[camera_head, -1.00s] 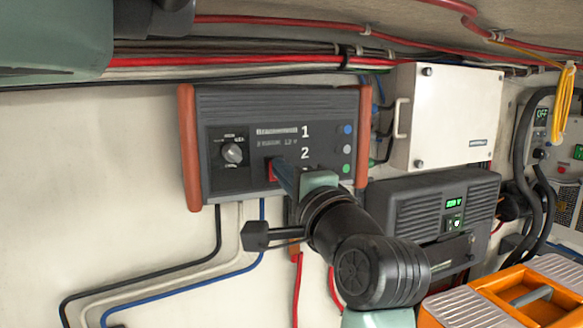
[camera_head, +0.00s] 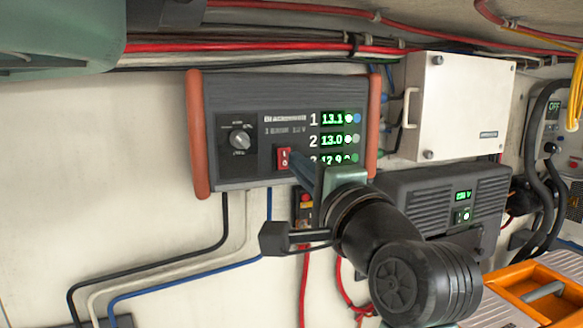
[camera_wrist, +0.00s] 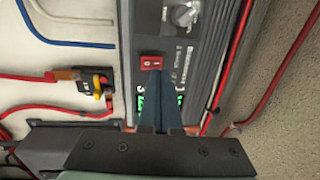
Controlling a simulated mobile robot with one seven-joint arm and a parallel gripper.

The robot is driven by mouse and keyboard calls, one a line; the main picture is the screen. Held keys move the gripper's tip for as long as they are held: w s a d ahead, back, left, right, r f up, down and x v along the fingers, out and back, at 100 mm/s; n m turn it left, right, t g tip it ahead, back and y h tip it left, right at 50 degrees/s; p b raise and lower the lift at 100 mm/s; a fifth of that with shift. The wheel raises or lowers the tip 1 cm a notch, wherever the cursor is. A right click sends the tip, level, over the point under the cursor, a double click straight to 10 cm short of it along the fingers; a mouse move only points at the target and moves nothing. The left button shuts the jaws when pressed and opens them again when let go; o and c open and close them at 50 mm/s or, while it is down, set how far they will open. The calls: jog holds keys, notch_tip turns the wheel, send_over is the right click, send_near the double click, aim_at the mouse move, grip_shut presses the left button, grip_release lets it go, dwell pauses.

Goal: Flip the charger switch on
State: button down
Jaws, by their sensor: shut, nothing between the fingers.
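The charger (camera_head: 262,110) is a dark grey box with orange-brown end pieces, fixed to the wall. Its red rocker switch (camera_head: 283,158) sits low on the front, left of the numbers; it also shows in the wrist view (camera_wrist: 152,62). Green displays (camera_head: 333,140) beside 1 and 2 are lit, reading about 13.1 and 13.0; a third is partly hidden by my arm. My gripper (camera_head: 297,170) is shut and empty, its tips just right of and below the switch. In the wrist view the fingertips (camera_wrist: 158,85) are close to the switch; I cannot tell whether they touch.
A rotary knob (camera_head: 240,138) is on the charger's left. A white box (camera_head: 455,105) and a dark grey unit with a lit green display (camera_head: 463,195) stand to the right. Red cables (camera_head: 270,47) run above. An orange toolbox (camera_head: 525,295) is at lower right.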

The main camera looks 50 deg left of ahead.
jog(key=b+v, duration=0.2)
jog(key=v, duration=0.7)
jog(key=shift+d+b, duration=0.15)
jog(key=shift+b, duration=0.25)
jog(key=w+d+r+n+t+h, duration=0.1)
jog(key=w+d+r+t+h, duration=0.15)
jog(key=d+t, duration=0.35)
jog(key=w+d+r+t+h, duration=0.1)
jog(key=w+d+t+h, duration=0.15)
jog(key=d+t, duration=0.3)
jog(key=s+d+r+n+t+h, duration=0.1)
jog(key=s+d+r+t+h, duration=0.1)
jog(key=d+t+h, duration=0.3)
jog(key=s+d+r+n+t+h, duration=0.1)
jog(key=s+d+r+t+h, duration=0.1)
jog(key=d+t+h, duration=0.3)
jog(key=d+r+h, duration=0.1)
jog(key=d+h, duration=0.2)
jog(key=d, duration=0.3)
jog(key=shift+s+r+h, duration=0.3)
jog(key=shift+s+r, duration=0.05)
jog(key=shift+s, duration=0.05)
jog(key=shift+t, duration=0.25)
